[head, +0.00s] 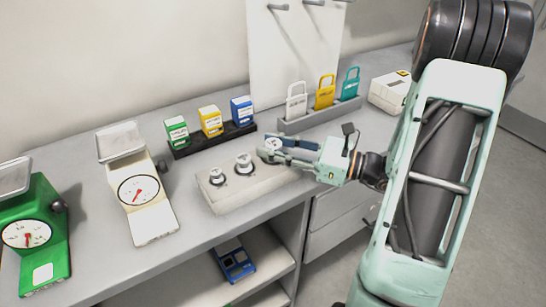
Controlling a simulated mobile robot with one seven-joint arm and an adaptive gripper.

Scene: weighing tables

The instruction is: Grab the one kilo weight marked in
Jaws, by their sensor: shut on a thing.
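A pale weight block (228,199) lies on the grey table, holding a row of small metal weights. One weight (216,175) sits at its left end and a second weight (243,162) stands to the right of it. My gripper (268,151) reaches in from the right over the block's right end. It is shut on a third weight (274,143), whose light round top shows between and above the fingers. The lower part of this weight is hidden by the fingers, so I cannot tell if it is clear of the block. Markings on the weights are too small to read.
A cream scale (138,190) and a green scale (48,256) stand to the left. Green, yellow and blue boxes (211,121) stand in a dark rack behind the block. White, yellow and teal padlock-shaped items (325,91) stand in a grey holder (318,115). A white box (389,92) is at the right.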

